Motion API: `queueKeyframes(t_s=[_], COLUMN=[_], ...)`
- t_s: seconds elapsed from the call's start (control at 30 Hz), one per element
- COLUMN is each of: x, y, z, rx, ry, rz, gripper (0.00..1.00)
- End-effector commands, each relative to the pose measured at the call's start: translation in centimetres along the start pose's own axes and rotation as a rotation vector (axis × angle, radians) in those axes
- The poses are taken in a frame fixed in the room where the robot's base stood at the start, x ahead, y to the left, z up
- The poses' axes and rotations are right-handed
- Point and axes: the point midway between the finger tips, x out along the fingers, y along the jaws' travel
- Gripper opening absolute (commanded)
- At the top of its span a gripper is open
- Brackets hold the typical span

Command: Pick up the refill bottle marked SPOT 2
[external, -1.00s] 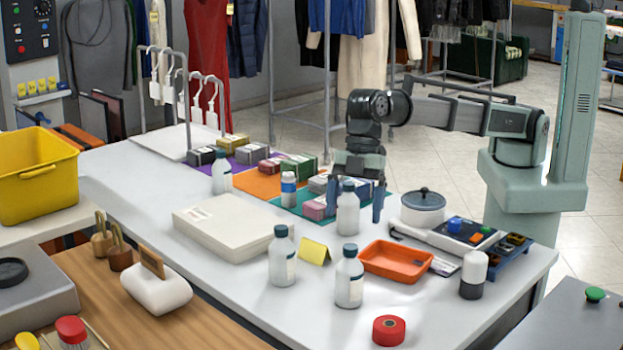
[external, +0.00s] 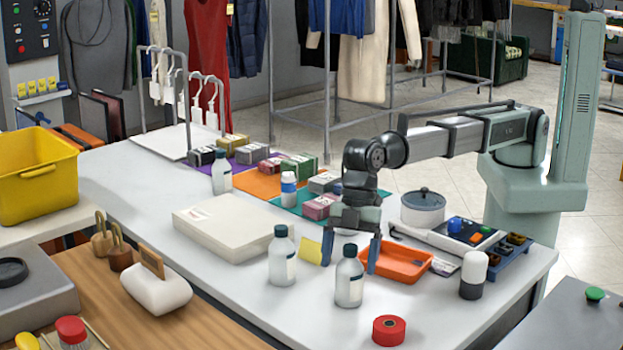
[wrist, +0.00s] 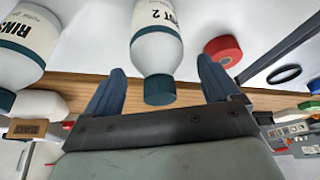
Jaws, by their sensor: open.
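The SPOT 2 bottle (external: 349,283) is white with a dark teal cap and stands upright on the white counter. In the wrist view the bottle (wrist: 157,48) shows a label ending in "T 2", the rest cut off. My gripper (external: 349,268) points down over it, open, with one blue finger on each side of the bottle's cap end. In the wrist view my gripper (wrist: 161,68) shows gaps between both fingers and the bottle.
A similar bottle marked RINS (wrist: 22,45) stands to the left; the external view shows it too (external: 282,262). A yellow card (external: 310,250), an orange tray (external: 405,277) and a red roll (external: 389,331) are close by. The pot (external: 423,208) stands further back.

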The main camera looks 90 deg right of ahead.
Motion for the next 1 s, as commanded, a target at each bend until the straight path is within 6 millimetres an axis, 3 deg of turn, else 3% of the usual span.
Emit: queueKeyframes(t_s=[0.27, 1.0], x=[0.5, 0.46], y=[0.01, 0.02], z=[0.03, 0.03], rx=[0.0, 0.0], ry=[0.0, 0.0], rz=[0.0, 0.0], gripper=[0.89, 0.18])
